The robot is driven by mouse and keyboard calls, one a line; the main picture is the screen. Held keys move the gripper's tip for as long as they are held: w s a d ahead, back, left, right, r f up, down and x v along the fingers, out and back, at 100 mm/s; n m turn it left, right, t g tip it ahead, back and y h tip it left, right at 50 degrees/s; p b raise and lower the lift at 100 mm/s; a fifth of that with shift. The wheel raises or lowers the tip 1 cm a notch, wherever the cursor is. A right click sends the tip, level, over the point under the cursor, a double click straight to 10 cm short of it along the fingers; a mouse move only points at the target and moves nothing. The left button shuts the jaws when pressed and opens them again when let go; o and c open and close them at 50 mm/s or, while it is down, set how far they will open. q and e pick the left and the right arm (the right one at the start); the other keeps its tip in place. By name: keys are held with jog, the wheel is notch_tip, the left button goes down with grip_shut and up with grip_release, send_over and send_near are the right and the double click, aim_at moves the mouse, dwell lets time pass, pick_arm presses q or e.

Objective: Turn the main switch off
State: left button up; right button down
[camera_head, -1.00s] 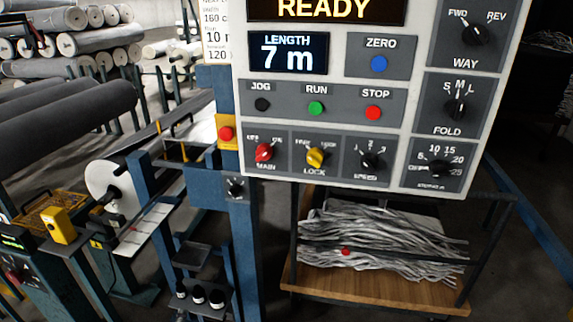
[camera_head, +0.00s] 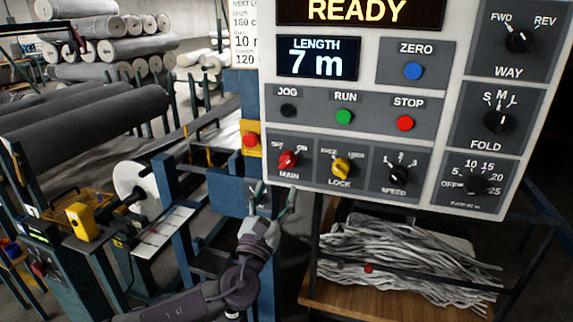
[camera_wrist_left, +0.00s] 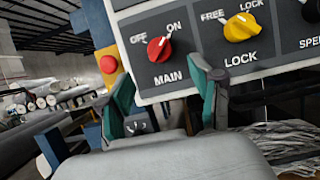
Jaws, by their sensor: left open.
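The main switch is a red rotary knob (camera_head: 288,160) above the MAIN label, at the lower left of the white control panel (camera_head: 452,100). In the left wrist view the red knob (camera_wrist_left: 158,50) has its white pointer turned to the upper right, toward ON. My left gripper (camera_head: 274,195) is open and empty, just below the panel's lower left part. In the left wrist view its fingertips (camera_wrist_left: 162,82) stand apart, with the knob above and between them, not touched. My right gripper is not in view.
The yellow LOCK knob (camera_head: 341,169) sits right of MAIN, then the black SPEED knob (camera_head: 397,173). A red button on a yellow box (camera_head: 250,141) is just left of the panel. A blue post stands behind my arm. A cart with grey strands (camera_head: 400,260) stands below.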

aim_at(286, 166)
pick_arm(q)
jog(key=p+x, duration=0.1)
jog(key=x, duration=0.6)
jog(key=shift+w+d+r, duration=0.1)
jog(key=shift+w+d, duration=0.05)
jog(key=shift+w, duration=0.15)
jog(key=c, duration=1.2)
